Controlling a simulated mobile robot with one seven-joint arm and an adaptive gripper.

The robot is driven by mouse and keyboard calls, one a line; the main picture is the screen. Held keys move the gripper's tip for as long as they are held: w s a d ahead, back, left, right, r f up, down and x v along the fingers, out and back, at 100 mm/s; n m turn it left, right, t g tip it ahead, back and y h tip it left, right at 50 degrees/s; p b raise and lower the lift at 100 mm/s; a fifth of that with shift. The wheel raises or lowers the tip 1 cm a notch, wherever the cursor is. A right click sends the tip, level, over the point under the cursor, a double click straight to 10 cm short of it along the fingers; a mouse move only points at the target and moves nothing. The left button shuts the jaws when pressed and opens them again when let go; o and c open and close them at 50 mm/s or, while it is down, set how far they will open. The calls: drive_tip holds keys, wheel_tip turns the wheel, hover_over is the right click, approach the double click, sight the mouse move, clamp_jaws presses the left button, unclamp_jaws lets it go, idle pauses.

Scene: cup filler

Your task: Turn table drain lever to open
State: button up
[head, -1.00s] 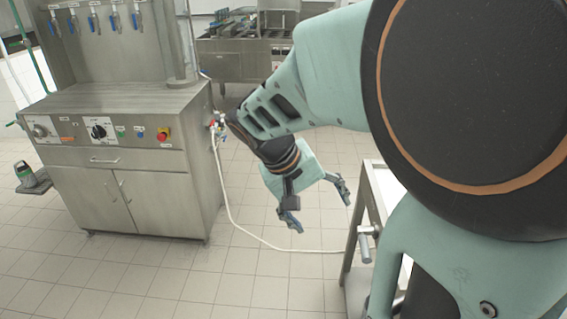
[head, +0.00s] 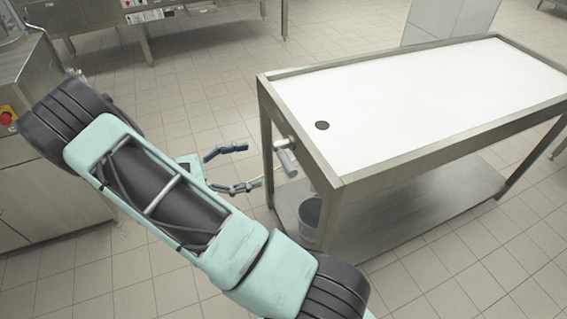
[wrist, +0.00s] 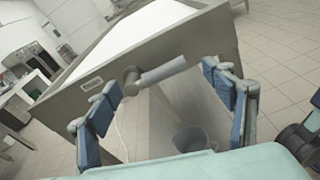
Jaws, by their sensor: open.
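The table drain lever (head: 286,160) is a grey handle on a short round stub at the near-left end of the table (head: 420,62). In the wrist view the lever (wrist: 163,69) points right and slightly up from its pivot. My gripper (head: 245,168) is open and empty, to the left of the lever and apart from it. In the wrist view my gripper's fingers (wrist: 165,105) spread either side below the lever, with nothing between them touching it.
A dark round drain hole (head: 322,126) is in the white table top. A grey bucket (head: 310,218) stands on the lower shelf (head: 425,205) under that end. It also shows in the wrist view (wrist: 190,138). A steel cabinet (head: 40,185) is at left. Tiled floor between is free.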

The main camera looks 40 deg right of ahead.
sight(287, 163)
wheel_tip(287, 163, down, 5)
drive_tip(key=d+n+h, duration=0.1)
drive_tip(key=n, duration=0.2)
drive_tip(key=x, duration=1)
drive_tip(key=shift+d+r, duration=0.35)
drive_tip(key=shift+c, duration=0.2)
